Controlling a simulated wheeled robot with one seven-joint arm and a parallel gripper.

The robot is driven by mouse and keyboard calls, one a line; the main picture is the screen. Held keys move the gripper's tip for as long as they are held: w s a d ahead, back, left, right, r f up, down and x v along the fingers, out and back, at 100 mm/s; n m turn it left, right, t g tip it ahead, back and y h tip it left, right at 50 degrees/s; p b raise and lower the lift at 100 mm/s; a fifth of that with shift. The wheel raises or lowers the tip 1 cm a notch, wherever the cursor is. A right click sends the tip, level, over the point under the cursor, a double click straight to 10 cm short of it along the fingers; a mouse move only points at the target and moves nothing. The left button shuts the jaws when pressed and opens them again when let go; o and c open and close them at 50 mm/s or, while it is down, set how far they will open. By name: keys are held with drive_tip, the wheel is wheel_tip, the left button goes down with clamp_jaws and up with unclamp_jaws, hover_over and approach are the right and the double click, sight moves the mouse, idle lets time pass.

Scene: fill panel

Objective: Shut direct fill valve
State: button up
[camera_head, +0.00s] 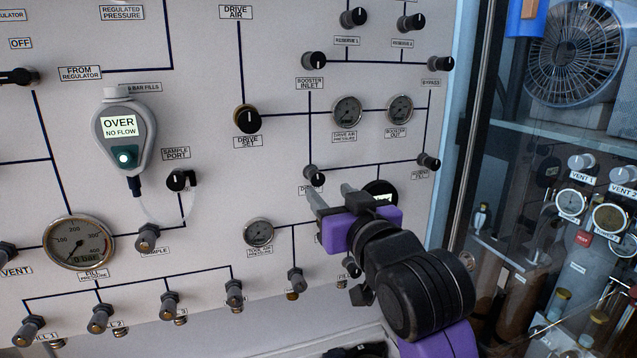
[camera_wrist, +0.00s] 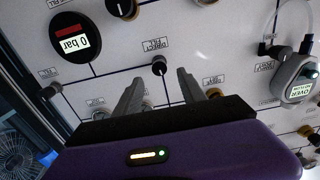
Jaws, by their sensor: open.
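The direct fill valve is a small black knob (camera_wrist: 159,66) below its "DIRECT FILL" label (camera_wrist: 154,43) in the upside-down wrist view. In the head view a black knob (camera_head: 314,176) just above my fingertips appears to be the same valve, its label partly covered by a finger. My gripper (camera_head: 331,195) is open and empty, close to the panel. In the wrist view the two grey fingers of my gripper (camera_wrist: 160,77) lie to either side of the knob, with gaps on both sides. Whether the tips reach its depth I cannot tell.
A digital gauge reading 0 bar (camera_wrist: 75,38) is near my gripper. Another black knob (camera_wrist: 122,8) is at the top of the wrist view. A hand-held analyser reading OVER (camera_head: 124,135) hangs at left. A glass-fronted cabinet (camera_head: 560,150) stands at right.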

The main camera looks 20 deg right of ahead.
sight(318, 181)
drive_tip(key=shift+w+p, duration=0.6)
drive_tip(key=shift+w, duration=2.6)
clamp_jaws()
